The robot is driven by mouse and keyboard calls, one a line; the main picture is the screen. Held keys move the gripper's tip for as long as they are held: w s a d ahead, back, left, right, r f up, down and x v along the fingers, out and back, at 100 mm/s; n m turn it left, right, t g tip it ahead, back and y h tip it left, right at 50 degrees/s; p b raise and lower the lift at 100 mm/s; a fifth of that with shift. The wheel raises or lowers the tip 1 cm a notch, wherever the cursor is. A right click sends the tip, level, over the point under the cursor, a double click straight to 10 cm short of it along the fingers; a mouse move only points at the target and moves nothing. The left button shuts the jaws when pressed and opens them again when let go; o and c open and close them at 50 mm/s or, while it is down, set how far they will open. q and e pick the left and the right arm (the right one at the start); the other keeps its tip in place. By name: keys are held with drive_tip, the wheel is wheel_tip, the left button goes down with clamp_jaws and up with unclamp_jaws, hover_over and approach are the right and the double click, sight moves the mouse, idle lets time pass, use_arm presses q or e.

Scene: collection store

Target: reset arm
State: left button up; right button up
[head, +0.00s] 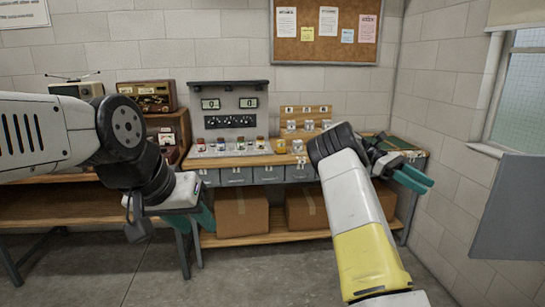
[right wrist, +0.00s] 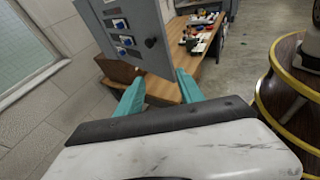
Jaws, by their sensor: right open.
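My right arm reaches up from the bottom of the head view. Its gripper (head: 412,178) has teal fingers and hangs over the right end of the workbench. In the right wrist view the two fingers of this gripper (right wrist: 160,92) stand apart with nothing between them. My left arm comes in from the left of the head view. Its gripper (head: 204,216) points down in front of the workbench, its teal fingers partly hidden by the wrist. I cannot tell how far apart they are, and I see nothing held.
A wooden workbench (head: 235,159) with small parts and grey drawers stands against the back wall. Cardboard boxes (head: 240,212) sit on its lower shelf. A grey panel (head: 508,210) is at the right. The right wrist view shows a grey cabinet (right wrist: 128,30) and a round brass-banded stand (right wrist: 285,100).

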drive_tip(key=s+a+r+m+t+y, duration=0.2)
drive_tip(key=s+a+t+y, duration=0.4)
drive_tip(key=s+a, duration=0.6)
drive_tip(key=s+a+r+m+t+y, duration=0.2)
drive_tip(key=s+a+m+t+y, duration=0.3)
drive_tip(key=s+a+t, duration=0.6)
drive_tip(key=s+a+y, duration=0.1)
drive_tip(key=a, duration=0.4)
drive_tip(key=shift+s+r, duration=0.2)
drive_tip(key=shift+r, duration=0.1)
